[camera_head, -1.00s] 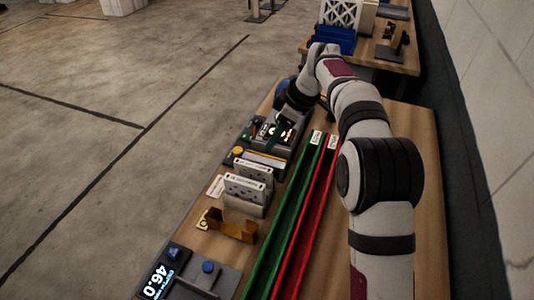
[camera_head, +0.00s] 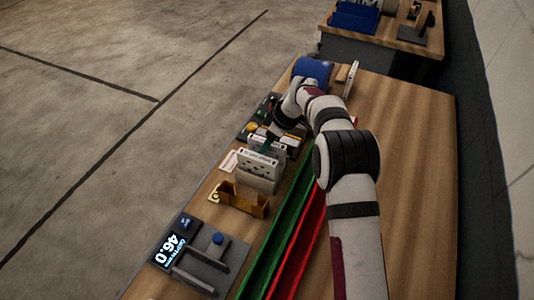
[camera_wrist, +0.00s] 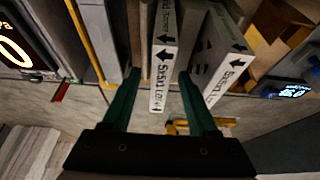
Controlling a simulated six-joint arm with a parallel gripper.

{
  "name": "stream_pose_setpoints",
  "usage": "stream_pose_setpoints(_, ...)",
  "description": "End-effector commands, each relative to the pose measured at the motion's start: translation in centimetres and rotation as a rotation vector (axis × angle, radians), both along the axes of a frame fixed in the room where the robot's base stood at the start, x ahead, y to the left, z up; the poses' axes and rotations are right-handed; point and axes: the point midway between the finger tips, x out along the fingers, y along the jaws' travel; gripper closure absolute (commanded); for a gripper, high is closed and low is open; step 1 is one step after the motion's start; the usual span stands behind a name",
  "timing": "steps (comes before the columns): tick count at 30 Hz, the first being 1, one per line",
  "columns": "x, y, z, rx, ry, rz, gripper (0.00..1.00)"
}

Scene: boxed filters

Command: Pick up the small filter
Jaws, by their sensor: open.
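Two white boxed filters stand on edge close together, with black print and arrows on their edges. The farther filter (camera_head: 263,142) also shows in the wrist view as the left one (camera_wrist: 163,62). The nearer filter (camera_head: 258,167) is the right one in the wrist view (camera_wrist: 225,68). I cannot tell from the print which is the small one. My gripper (camera_wrist: 159,76) is open, its green fingers on either side of the left filter, the right finger between the two filters. In the head view, my gripper (camera_head: 270,138) is at the farther filter, partly hidden.
A brown holder (camera_head: 243,199) stands in front of the nearer filter. A scale with a lit display (camera_head: 170,252) is at the front left. Green (camera_head: 278,238) and red (camera_head: 300,247) channels run along the right. A blue cylinder (camera_head: 313,70) stands behind.

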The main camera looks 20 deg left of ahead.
Motion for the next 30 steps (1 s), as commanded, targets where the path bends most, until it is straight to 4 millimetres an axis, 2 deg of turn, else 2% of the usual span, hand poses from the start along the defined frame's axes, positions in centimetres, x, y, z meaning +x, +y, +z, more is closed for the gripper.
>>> stream_pose_setpoints(20, 0.0, -0.02, -0.47, 0.0, 0.0, 0.0, 0.42)
stream_pose_setpoints(27, 0.0, -0.02, -0.46, 0.0, 0.0, 0.0, 0.85)
stream_pose_setpoints(30, 0.0, -0.02, -0.46, 0.0, 0.0, 0.0, 1.0)
